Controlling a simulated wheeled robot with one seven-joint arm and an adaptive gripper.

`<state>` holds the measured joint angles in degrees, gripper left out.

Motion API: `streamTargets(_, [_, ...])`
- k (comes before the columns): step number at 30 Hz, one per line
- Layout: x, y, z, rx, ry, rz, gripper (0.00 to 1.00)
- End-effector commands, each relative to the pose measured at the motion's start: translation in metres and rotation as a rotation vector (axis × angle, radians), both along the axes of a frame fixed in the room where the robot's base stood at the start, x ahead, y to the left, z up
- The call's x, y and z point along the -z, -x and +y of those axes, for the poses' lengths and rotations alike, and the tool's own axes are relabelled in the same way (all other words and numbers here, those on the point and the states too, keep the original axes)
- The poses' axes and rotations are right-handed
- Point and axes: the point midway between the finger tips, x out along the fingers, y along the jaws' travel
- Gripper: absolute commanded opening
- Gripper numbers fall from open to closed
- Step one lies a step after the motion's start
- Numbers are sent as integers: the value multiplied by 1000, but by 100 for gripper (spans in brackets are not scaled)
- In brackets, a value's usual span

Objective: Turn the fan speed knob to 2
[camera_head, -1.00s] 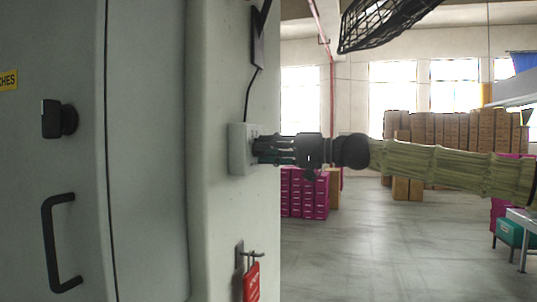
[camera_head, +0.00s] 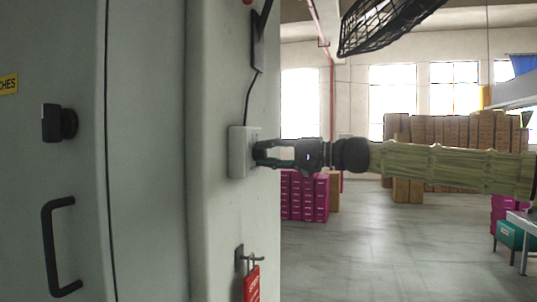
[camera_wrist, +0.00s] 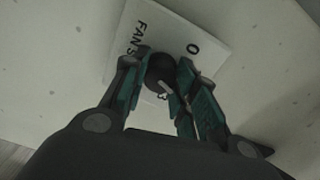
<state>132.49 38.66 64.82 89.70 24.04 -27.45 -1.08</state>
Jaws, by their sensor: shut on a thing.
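The fan speed knob (camera_wrist: 157,72) is a small round dark knob with a pale pointer line, on a white switch plate (camera_wrist: 205,38). The plate carries the letters "FAN S" and a "0"; a mark like a 3 shows close by the pointer's end, and other marks are hidden. In the head view the switch box (camera_head: 238,152) sits on the side of a grey column. My gripper (camera_wrist: 165,66) is shut on the knob, one finger on each side. In the head view my gripper (camera_head: 258,154) reaches the box from the right and hides the knob.
A grey cabinet door with a black handle (camera_head: 50,246) and a latch (camera_head: 60,122) is at left. A red tag (camera_head: 251,284) hangs on a hook below the box. A caged fan (camera_head: 385,22) hangs above my arm. Open floor lies to the right.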

Motion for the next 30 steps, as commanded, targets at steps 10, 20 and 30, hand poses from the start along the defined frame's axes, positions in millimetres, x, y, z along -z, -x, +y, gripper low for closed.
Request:
streamTargets(10, [-1, 0, 0, 1, 0, -1, 41])
streamTargets(20, [0, 0, 0, 0, 0, -1, 51])
streamTargets(30, [-1, 9, -30, 3, -1, -3, 51])
